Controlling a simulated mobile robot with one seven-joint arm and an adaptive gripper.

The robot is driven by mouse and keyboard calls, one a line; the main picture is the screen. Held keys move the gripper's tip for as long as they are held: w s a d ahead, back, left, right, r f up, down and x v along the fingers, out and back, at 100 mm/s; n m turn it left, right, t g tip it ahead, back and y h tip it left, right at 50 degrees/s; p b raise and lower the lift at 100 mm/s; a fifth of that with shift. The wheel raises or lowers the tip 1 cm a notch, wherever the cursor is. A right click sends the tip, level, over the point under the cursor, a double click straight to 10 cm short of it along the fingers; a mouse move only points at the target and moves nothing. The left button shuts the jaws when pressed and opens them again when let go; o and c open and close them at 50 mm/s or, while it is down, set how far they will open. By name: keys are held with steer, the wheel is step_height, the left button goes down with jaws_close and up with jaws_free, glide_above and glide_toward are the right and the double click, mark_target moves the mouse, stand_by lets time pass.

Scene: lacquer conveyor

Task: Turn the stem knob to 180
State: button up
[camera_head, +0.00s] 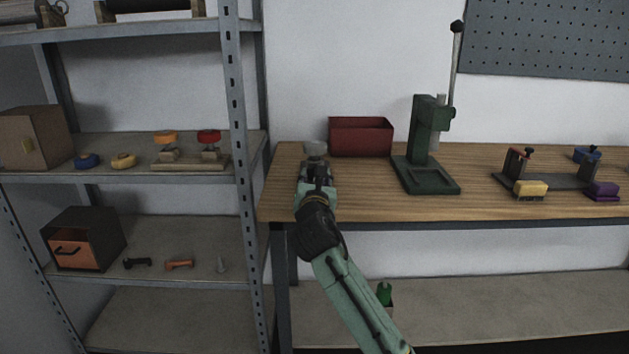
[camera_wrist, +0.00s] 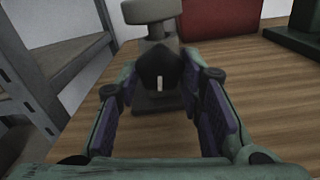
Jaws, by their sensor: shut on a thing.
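The stem knob (camera_wrist: 160,65) is a dark knob with a short white mark, in the wrist view at upper middle. The mark faces the camera and runs about upright in the picture. My gripper (camera_wrist: 162,80) is shut on the knob, with a finger on each side of it. A grey post with a wide round head (camera_wrist: 151,12) stands just behind the knob. A dark base shows below the knob, partly hidden. In the head view my gripper (camera_head: 316,170) is at the left end of the workbench and hides the knob; the grey head (camera_head: 316,148) shows beyond it.
The wooden workbench (camera_head: 360,205) bears a red bin (camera_head: 361,137) just behind and right of my gripper, and a green press (camera_head: 427,150) farther right. A metal shelf upright (camera_head: 238,150) stands close on the left. Bench between the gripper and press is bare.

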steer(key=shift+n, duration=0.8)
steer(key=o, duration=1.1)
steer(key=shift+o, duration=0.2)
steer(key=shift+s, duration=0.1)
steer(key=s, duration=1.2)
